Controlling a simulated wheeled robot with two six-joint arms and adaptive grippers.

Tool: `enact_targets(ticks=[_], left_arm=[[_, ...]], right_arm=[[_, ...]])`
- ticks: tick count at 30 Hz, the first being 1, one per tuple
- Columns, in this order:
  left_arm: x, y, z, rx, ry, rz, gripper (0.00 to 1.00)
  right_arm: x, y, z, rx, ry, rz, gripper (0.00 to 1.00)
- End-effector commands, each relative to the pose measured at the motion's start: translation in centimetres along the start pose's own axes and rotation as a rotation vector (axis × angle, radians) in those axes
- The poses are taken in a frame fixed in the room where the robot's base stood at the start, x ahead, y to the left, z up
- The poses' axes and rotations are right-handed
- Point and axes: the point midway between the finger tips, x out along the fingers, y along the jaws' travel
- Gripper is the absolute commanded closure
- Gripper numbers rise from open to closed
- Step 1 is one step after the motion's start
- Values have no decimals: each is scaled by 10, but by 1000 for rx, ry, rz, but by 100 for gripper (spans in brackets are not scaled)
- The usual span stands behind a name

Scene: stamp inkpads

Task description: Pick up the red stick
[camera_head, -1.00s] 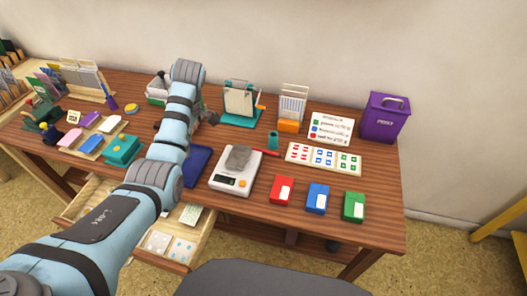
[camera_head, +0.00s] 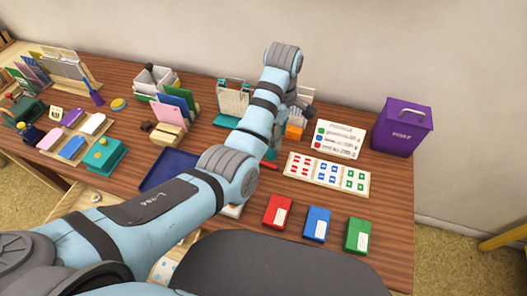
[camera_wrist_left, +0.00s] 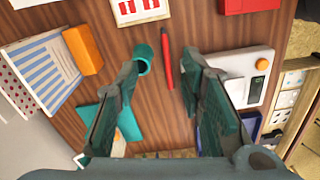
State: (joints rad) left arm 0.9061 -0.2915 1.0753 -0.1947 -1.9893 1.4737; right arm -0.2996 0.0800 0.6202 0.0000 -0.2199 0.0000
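The red stick (camera_wrist_left: 166,62) lies on the wooden table in the left wrist view, between the teal cup and the kitchen scale. In the head view only a short piece of the red stick (camera_head: 269,165) shows beside my arm. My left gripper (camera_wrist_left: 160,68) is open and empty, with one finger on each side of the stick in the wrist picture. The stick is not held. In the head view my left gripper (camera_head: 297,106) is dark and partly hidden by its own arm. My right gripper is not in view.
A teal cup (camera_wrist_left: 144,56) stands close to the left finger in the wrist view. The scale (camera_wrist_left: 252,76) is right of the stick. An orange block (camera_wrist_left: 82,50), a sticker card (camera_head: 326,175), red (camera_head: 278,211), blue (camera_head: 316,224) and green (camera_head: 357,236) boxes are nearby.

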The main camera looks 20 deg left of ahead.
Motion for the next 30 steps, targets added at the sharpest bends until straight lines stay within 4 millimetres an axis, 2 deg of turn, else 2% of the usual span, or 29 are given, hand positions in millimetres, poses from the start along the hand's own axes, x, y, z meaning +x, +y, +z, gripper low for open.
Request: enact_targets(ticks=[6,9,14,18,21,26,27,30], left_arm=[[60,-1,-1,-1,0,-5,64],[80,-1,-1,-1,1,-4,64],[101,-1,-1,-1,0,-4,64],[130,-2,-1,0,0,-4,64],[139,-2,-1,-1,0,-3,64],[138,-1,-1,-1,0,-1,64],[138,-1,-1,-1,0,-1,66],[137,-1,-1,-1,0,-1,82]], right_arm=[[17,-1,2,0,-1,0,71],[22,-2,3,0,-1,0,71],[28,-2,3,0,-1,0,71],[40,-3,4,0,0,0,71],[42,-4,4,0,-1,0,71],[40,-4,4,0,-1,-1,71],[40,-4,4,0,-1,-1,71],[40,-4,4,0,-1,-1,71]])
